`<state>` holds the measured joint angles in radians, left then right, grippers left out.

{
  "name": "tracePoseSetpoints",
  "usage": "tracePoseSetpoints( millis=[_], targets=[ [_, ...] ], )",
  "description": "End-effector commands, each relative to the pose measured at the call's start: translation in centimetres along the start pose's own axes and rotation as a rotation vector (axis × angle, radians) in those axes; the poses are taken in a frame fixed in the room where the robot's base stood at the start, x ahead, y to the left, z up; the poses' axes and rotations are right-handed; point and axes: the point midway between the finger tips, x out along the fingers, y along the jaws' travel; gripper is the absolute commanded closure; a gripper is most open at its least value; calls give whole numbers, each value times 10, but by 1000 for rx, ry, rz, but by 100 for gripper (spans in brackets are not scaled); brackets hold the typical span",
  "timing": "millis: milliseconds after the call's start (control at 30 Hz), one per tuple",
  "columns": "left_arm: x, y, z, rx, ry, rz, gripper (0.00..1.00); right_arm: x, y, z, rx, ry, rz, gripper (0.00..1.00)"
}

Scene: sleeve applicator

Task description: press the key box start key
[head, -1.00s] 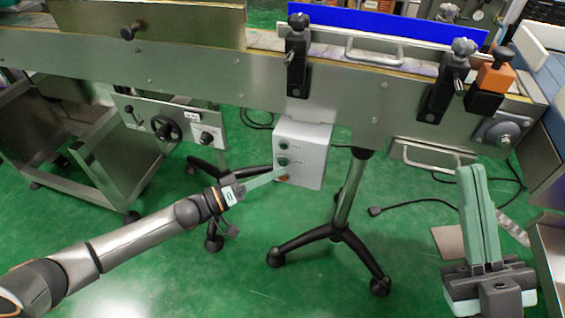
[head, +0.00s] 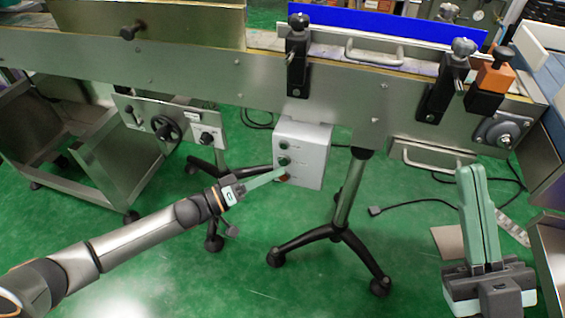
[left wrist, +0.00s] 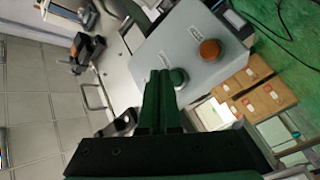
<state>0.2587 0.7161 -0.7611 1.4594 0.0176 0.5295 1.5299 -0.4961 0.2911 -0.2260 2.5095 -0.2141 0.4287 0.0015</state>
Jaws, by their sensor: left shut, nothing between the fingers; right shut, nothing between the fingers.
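The grey-white key box (head: 308,157) hangs under the conveyor frame in the head view. Its front carries dark green round keys, such as the middle one (head: 284,161), and an orange-red key (head: 285,178) at the bottom. My left gripper (head: 282,172) is shut and empty, its tips at the box front between the middle key and the orange-red key. In the left wrist view the tips (left wrist: 161,73) lie beside a green key (left wrist: 179,77), with the orange key (left wrist: 210,50) farther right. I cannot tell whether they touch. My right gripper (head: 470,168) is shut and empty, pointing up.
The steel conveyor (head: 210,75) spans above the box. A tripod stand (head: 345,195) is right of the box, and a panel with a handwheel (head: 166,128) is to the left. A steel cart (head: 80,160) stands at far left. Green floor is open in front.

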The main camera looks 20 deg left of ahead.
Motion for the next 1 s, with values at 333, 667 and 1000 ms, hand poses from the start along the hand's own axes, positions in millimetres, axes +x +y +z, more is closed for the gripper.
tracePoseSetpoints(
  millis=[333, 667, 1000],
  targets=[
    [4, -2, -2, 0, 0, 0, 100, -1, 0, 0, 0, 0, 0, 100],
    [6, -4, -4, 0, 0, 0, 100, -1, 0, 1, 0, 0, -1, 100],
    [7, -6, -5, 0, 0, 0, 100, -1, -1, 1, -1, -1, -1, 100]
  ],
)
